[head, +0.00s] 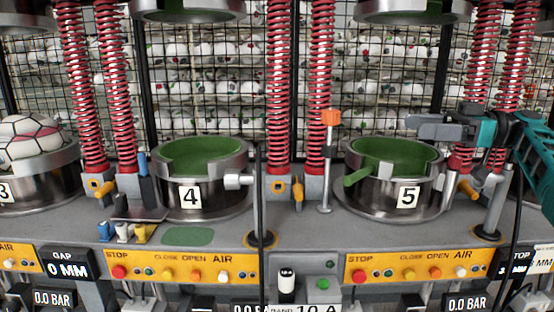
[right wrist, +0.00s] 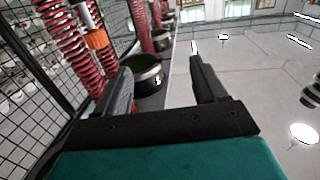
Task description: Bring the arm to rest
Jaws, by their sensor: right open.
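My right arm (head: 540,150), teal and dark, comes in from the right edge in the head view. Its gripper (head: 418,125) points left, above the rim of press pot 5 (head: 408,197), and holds nothing. In the right wrist view the two dark fingers of this gripper (right wrist: 160,72) stand wide apart with nothing between them. Pot 5 is a steel ring with a green lining and looks empty. My left gripper is not in view.
An orange-topped post (head: 330,160) stands left of pot 5. Red springs (head: 280,90) rise behind the bench. Pot 4 (head: 205,180) is empty; a ball (head: 30,138) sits in pot 3. A wire mesh (head: 220,85) closes the back. Open floor (right wrist: 265,90) shows in the right wrist view.

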